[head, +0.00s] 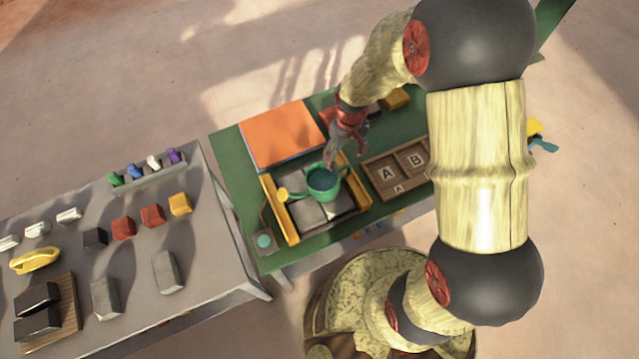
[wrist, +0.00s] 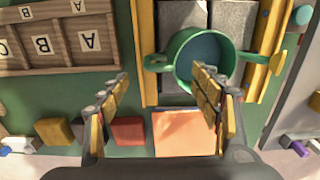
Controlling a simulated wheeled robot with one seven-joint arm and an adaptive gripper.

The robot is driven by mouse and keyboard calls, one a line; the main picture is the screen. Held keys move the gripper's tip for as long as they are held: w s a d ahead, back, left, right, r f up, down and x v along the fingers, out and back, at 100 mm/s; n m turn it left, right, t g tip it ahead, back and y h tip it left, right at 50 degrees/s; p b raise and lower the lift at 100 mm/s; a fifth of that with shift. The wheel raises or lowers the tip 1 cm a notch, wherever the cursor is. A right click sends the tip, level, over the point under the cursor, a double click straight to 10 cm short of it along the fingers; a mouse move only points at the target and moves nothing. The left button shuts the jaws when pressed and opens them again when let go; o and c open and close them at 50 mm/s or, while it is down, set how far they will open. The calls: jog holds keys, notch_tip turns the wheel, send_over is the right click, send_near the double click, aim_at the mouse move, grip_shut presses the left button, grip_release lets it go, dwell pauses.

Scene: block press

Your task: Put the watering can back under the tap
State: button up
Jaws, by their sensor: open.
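The green watering can (head: 323,184) with a yellow spout end (head: 282,195) stands upright over the grey slabs between two yellow rails. In the wrist view the can (wrist: 205,62) has its open top facing me. Its handle is on the left and its spout on the right, reaching over a rail. My gripper (head: 347,148) is beside the can, on its far side in the head view. In the wrist view my gripper (wrist: 162,90) is open with nothing between its fingers, and the right finger overlaps the can's lower edge. I cannot make out a tap.
A wooden tray with lettered compartments (head: 372,187) is right of the rails. An orange panel (head: 283,134) lies behind them. A teal button (head: 264,241) is at the green table's front left corner. The grey table (head: 135,255) on the left holds several blocks and a yellow object.

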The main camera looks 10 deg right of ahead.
aim_at(344, 166)
jog(key=shift+f, duration=2.8)
jog(key=shift+c, duration=1.4)
grip_shut()
